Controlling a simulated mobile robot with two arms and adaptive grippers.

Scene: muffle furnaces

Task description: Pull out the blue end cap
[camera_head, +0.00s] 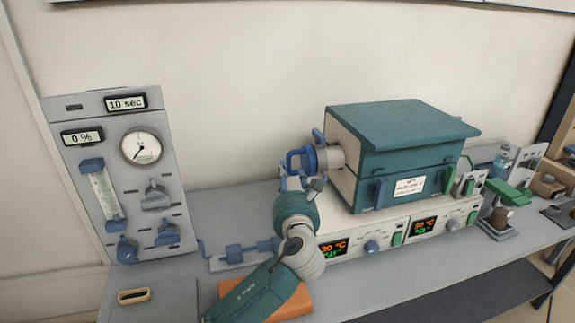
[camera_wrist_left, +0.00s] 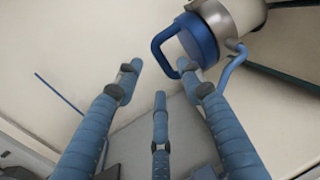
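The blue end cap (camera_head: 308,159) sits on the pale tube end at the left side of the teal-topped furnace (camera_head: 402,126), its loop handle pointing left. In the left wrist view the blue end cap (camera_wrist_left: 203,38) is at the upper right, its loop handle just beyond the fingertips. My left gripper (camera_wrist_left: 163,76) is open, with its blue fingers spread and nothing held between them. In the head view my left arm reaches up from the bottom to just below the cap, and the wrist largely hides the fingers. My right gripper is in neither view.
A grey gas panel (camera_head: 120,175) with gauge and knobs stands at the left. Furnace controllers with lit displays (camera_head: 333,248) are below the furnace. An orange block (camera_head: 292,302) lies by my forearm. A green-topped device (camera_head: 505,200) stands at the right.

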